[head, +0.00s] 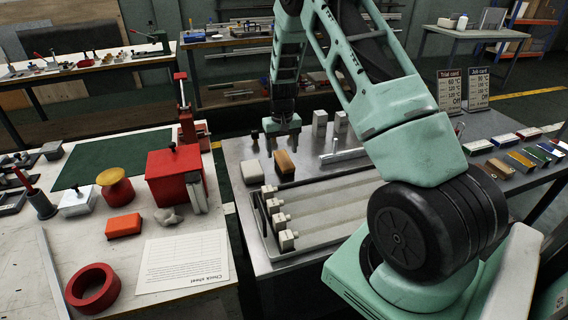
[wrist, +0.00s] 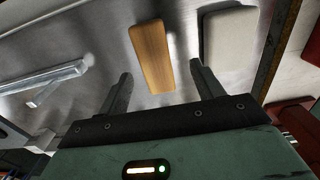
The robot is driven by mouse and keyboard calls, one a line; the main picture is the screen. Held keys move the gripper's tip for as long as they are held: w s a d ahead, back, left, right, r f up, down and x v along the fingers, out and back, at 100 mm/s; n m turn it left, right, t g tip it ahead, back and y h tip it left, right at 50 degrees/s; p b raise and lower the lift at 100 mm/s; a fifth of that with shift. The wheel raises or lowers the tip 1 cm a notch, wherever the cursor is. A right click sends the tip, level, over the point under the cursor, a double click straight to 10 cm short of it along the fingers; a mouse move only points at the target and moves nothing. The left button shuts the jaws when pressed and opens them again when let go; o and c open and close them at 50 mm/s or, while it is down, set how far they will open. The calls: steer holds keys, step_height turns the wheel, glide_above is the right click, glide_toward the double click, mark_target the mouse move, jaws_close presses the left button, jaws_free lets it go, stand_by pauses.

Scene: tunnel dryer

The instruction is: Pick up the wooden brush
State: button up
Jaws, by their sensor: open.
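The wooden brush (head: 285,164) is a small brown block lying on the grey metal table, just behind the tray of long pale bars. In the wrist view the brush (wrist: 151,55) shows its plain wooden top, lying ahead of the fingertips and between their lines. My gripper (head: 282,148) points down above the table, slightly behind the brush. In the wrist view my gripper (wrist: 160,78) is open and empty, its two dark fingers spread wider than the brush. Nothing touches the brush that I can see.
A pale block (head: 252,172) lies close beside the brush, on its left; it also shows in the wrist view (wrist: 230,42). The tray (head: 262,222) of pale bars is in front. Light blocks (head: 320,123) and a metal bar (head: 343,155) stand or lie to the right.

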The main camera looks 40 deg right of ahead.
mark_target(284, 158)
steer(key=f, duration=0.3)
steer(key=f+p, duration=0.1)
steer(key=f, duration=0.1)
steer(key=shift+s+d+f, duration=0.1)
steer(key=shift+d, duration=0.25)
steer(key=c, duration=1.1)
